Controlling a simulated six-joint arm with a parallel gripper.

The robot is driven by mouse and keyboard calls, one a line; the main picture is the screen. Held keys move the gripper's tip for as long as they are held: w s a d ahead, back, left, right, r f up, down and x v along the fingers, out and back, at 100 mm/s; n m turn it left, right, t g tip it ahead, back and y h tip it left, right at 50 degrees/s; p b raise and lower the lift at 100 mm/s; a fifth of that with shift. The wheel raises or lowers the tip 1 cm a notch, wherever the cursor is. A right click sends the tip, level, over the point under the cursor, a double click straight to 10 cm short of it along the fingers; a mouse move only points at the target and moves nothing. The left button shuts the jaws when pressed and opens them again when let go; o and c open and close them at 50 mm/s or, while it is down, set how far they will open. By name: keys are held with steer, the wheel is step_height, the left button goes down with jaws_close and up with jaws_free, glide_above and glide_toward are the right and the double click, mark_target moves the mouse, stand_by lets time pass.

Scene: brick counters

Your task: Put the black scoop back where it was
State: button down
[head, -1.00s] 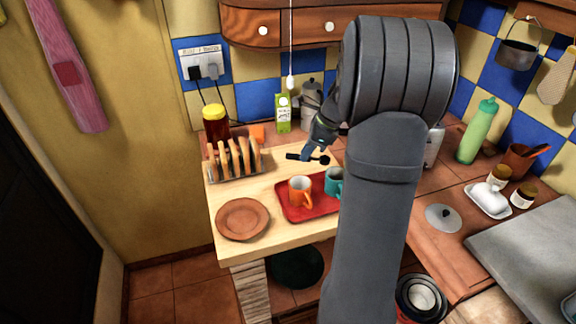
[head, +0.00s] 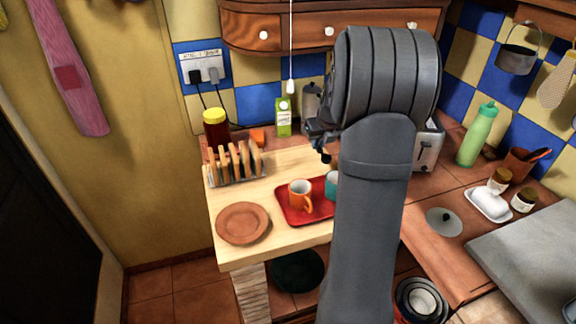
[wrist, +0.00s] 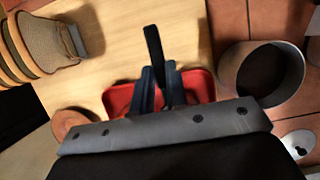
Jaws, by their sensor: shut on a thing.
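My gripper (head: 322,140) is above the back of the wooden board, seen just left of my arm in the head view. It is shut on the black scoop (head: 326,157), whose dark end hangs below the fingers. In the wrist view the fingers (wrist: 158,80) are closed around the scoop, and a black strip of it (wrist: 152,45) points away from them. The rest of the scoop is hidden by the fingers. The scoop is held clear above the surface.
A red tray (head: 291,214) with an orange mug (head: 299,192) and a teal mug (head: 332,186) lies below. A toast rack (head: 236,178) and brown plate (head: 242,222) are left. A green carton (head: 283,117) stands behind. A grey round open container (wrist: 226,72) stands right in the wrist view.

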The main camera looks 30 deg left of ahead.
steer(key=a+f, duration=0.2)
steer(key=a, duration=0.1)
steer(key=a+f, duration=0.2)
steer(key=a, duration=0.2)
steer(key=a+f, duration=0.2)
steer(key=a, duration=0.1)
steer(key=shift+s+a+f, duration=0.15)
steer(key=shift+a+f, duration=0.05)
steer(key=shift+a, duration=0.05)
steer(key=shift+f, duration=2)
steer(key=shift+f, duration=0.1)
steer(key=c, duration=1.4)
jaws_free()
steer(key=shift+c, duration=0.2)
steer(key=v, duration=1.2)
steer(key=shift+a, duration=0.1)
